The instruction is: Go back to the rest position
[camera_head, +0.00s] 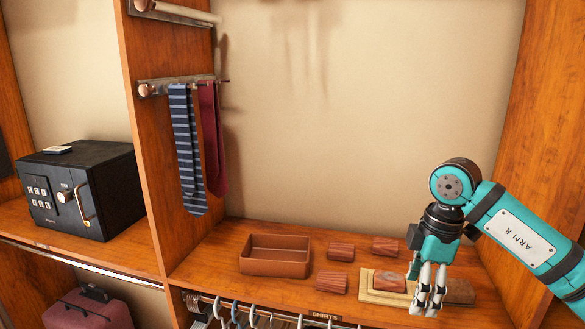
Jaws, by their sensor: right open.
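My right gripper (428,300) is at the lower right, at the end of a teal arm. It points down over the wooden shelf (240,295), in front of the right end of a light wooden board (373,296). A reddish-brown block (389,284) lies on that board, just left of the fingers. The gripper is open, and I see nothing between its fingers. My left gripper is not in view.
A brown open box (275,265) and several reddish blocks, one at the back (341,251), stand on the shelf. Two ties (186,150) hang from a rack above. A black safe (85,190) stands at left. Wooden partitions (540,130) bound the shelf.

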